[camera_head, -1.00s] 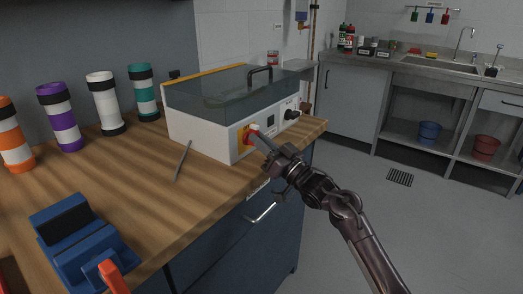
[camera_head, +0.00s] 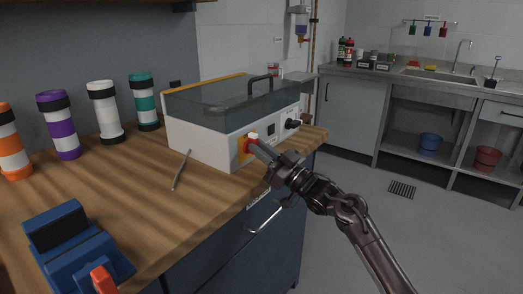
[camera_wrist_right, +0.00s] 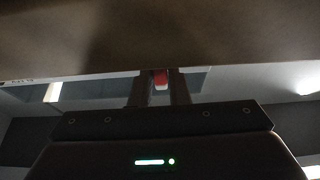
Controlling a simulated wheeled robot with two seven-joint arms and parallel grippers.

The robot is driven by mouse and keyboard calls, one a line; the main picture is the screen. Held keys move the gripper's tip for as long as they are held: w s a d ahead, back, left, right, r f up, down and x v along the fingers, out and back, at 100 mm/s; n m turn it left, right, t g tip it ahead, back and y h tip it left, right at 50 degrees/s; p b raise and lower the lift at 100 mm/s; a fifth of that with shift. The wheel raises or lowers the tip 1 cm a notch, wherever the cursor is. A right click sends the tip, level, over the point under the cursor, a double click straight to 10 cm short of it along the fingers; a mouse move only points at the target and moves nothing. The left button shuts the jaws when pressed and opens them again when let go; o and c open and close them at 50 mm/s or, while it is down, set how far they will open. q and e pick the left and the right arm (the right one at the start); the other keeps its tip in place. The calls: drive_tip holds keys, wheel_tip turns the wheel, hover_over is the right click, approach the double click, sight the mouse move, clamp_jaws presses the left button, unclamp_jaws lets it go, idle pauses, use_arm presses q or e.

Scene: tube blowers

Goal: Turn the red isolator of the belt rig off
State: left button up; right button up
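The belt rig is a white box with a clear cover and black handle (camera_head: 205,142), standing on the wooden bench. Its red isolator (camera_head: 247,146) sits on a yellow plate on the front panel. My right gripper (camera_head: 257,145) reaches it from the front right. In the right wrist view the isolator's red grip with a pale end (camera_wrist_right: 160,78) lies between my two fingers, which appear closed against its sides. The fingers hide part of the isolator, so its exact angle is hard to read. My left gripper is not in view.
A dark knob (camera_head: 292,123) and a small dark panel sit right of the isolator. A grey rod (camera_head: 181,170) lies on the bench (camera_head: 150,200). Several banded tubes stand at the left. A blue fixture (camera_head: 75,250) with an orange-red lever is at the front left.

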drive_tip(key=o, duration=0.4)
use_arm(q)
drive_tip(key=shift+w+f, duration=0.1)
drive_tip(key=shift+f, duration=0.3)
use_arm(e)
drive_tip(key=v, duration=0.7)
drive_tip(key=shift+s+d+f, duration=0.15)
drive_tip(key=shift+s+d, duration=0.05)
drive_tip(key=shift+d, duration=0.15)
